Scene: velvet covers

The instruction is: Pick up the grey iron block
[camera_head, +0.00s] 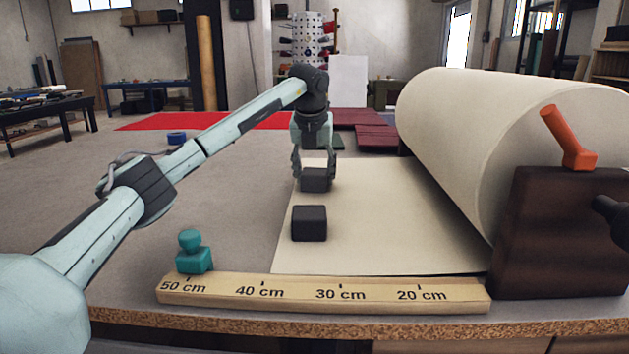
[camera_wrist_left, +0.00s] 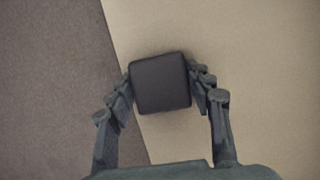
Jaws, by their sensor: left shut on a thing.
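My left gripper (camera_head: 314,172) is shut on a dark grey block (camera_head: 316,181), with a finger on either side of it. The same block (camera_wrist_left: 160,83) shows between the fingertips in the left wrist view (camera_wrist_left: 162,86). It is over the left edge strip of the cream sheet; I cannot tell whether it touches the sheet. A second dark block (camera_head: 309,223) sits on the sheet nearer to me, apart from the gripper. My right gripper is not in view.
A large cream roll (camera_head: 470,140) lies at right, its sheet (camera_head: 400,225) spread over the table. A dark stand with an orange lever (camera_head: 569,138) is beside it. A wooden ruler (camera_head: 325,297) lies at the front, with a teal stamp-like piece (camera_head: 193,258) behind its left end.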

